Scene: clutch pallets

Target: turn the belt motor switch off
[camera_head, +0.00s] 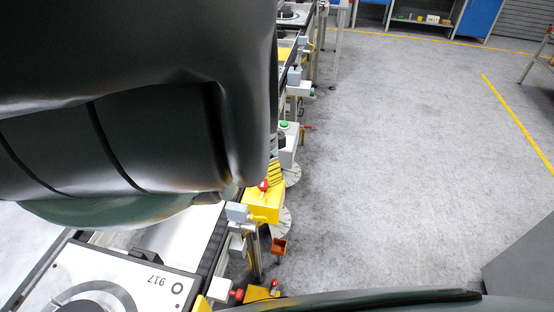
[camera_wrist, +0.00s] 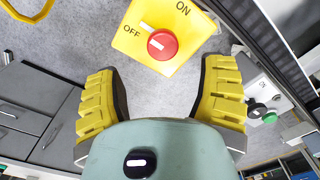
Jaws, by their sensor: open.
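The yellow belt motor switch box (camera_wrist: 133,48) shows in the wrist view with a round red knob (camera_wrist: 165,46) and the words OFF and ON. A white bar on the plate lies up and left of the knob, between the words and nearer OFF; I cannot tell the knob's setting for certain. My gripper (camera_wrist: 160,68) is open, its yellow ridged fingers wide apart. The knob lies ahead of the gap between them, apart from both. In the head view a yellow box (camera_head: 262,207) with a red knob (camera_head: 264,185) stands on the conveyor's side; my arm hides the gripper there.
A grey box with a green button (camera_head: 284,126) is beyond the yellow box, also seen in the wrist view (camera_wrist: 268,117). The conveyor (camera_head: 212,245) carries a pallet marked 917 (camera_head: 125,272). Open grey floor (camera_head: 400,150) lies right. Grey drawers (camera_wrist: 35,120) show at the wrist view's left.

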